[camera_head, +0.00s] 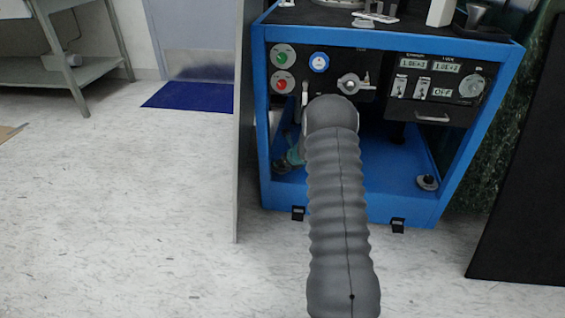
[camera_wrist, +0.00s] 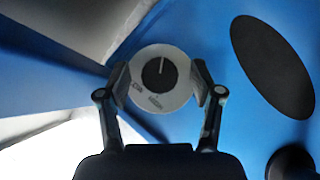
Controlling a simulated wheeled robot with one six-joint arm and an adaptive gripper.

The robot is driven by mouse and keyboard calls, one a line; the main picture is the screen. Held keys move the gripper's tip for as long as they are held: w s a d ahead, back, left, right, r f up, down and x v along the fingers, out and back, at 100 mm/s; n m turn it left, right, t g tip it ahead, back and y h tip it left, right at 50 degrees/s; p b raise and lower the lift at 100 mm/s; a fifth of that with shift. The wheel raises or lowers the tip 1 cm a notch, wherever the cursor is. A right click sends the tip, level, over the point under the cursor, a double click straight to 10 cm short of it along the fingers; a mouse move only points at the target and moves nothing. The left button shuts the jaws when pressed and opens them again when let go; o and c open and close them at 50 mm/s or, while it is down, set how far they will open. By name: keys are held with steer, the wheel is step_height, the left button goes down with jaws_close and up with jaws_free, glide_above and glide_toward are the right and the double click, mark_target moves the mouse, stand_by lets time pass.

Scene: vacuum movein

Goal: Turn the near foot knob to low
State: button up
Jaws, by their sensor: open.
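In the wrist view a round pale dial (camera_wrist: 175,94) sits on a blue surface. Small dark labels, too blurred to read, lie on the dial's lower left and bottom. My gripper (camera_wrist: 163,80) is open, with one finger at each side of the dial. I cannot tell whether the fingers touch it. In the head view my arm hides the gripper and this dial. Another round foot knob (camera_head: 427,182) shows on the cabinet floor at the right.
The blue cabinet (camera_head: 390,207) has an upper panel with green and red buttons, a silver handle (camera_head: 351,86) and digital displays. A teal fitting (camera_head: 290,160) is left of my arm. A grey panel edge (camera_head: 242,130) stands at the cabinet's left. A black oval (camera_wrist: 272,66) lies beside the dial.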

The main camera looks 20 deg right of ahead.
steer(key=c, duration=1.1)
steer(key=shift+c, duration=0.2)
steer(key=shift+r+n+y+p, duration=0.15)
steer(key=shift+n+y+p, duration=0.2)
steer(key=shift+p, duration=0.35)
steer(key=shift+d+n+y+p, duration=0.15)
steer(key=shift+n+y+p, duration=0.3)
steer(key=shift+n+p, duration=0.3)
steer(key=n+g+y+p, duration=0.1)
steer(key=n+y, duration=0.1)
steer(key=n, duration=0.1)
steer(key=shift+w+g+p, duration=0.1)
steer(key=shift+g+p, duration=0.25)
steer(key=shift+g, duration=0.05)
steer(key=n+g+y+b, duration=0.1)
steer(key=n, duration=0.1)
steer(key=n+y+b, duration=0.1)
steer(key=shift+w+d+f+n+g, duration=0.1)
steer(key=shift+d+f+n+g, duration=0.05)
steer(key=shift+f+n+g, duration=0.25)
steer(key=shift+w+r+n+g+y+b, duration=0.15)
steer(key=shift+n+g+y+b, duration=0.65)
steer(key=shift+n, duration=0.6)
steer(key=shift+r+n+g+b, duration=0.1)
steer(key=shift+n+g+b, duration=0.55)
steer(key=shift+n+g, duration=0.4)
